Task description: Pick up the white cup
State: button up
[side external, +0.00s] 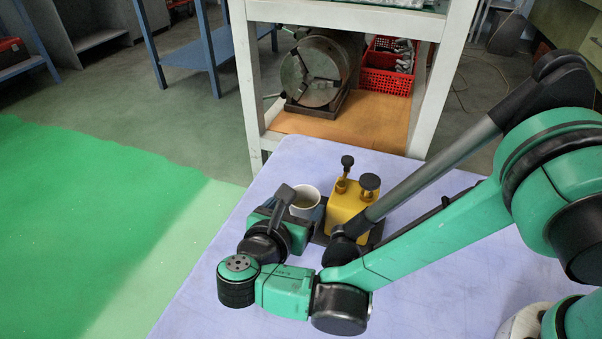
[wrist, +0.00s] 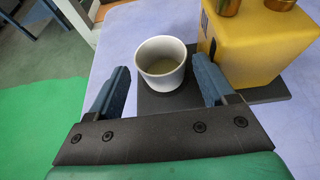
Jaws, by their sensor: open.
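The white cup (wrist: 161,64) stands upright in the wrist view, its open top facing up and its inside looking empty. It also shows in the side external view (side external: 306,201), partly hidden behind my gripper. My gripper (wrist: 161,85) is open, with one blue finger on each side of the cup in the picture. The fingertips look close to the cup's sides, with a gap visible on the left. I cannot tell whether the right finger touches it. In the side external view my gripper (side external: 304,218) is low over the table beside the cup.
A yellow box-shaped device (side external: 350,205) with knobs on top stands right of the cup, close to it, on a dark base plate (wrist: 165,103). The pale lavender table (side external: 430,300) is clear in front. A white-framed cart (side external: 245,90) stands behind the table.

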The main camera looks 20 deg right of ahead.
aim_at(309, 192)
jog(key=x, duration=0.6)
jog(key=c, duration=1)
jog(key=shift+r, duration=0.1)
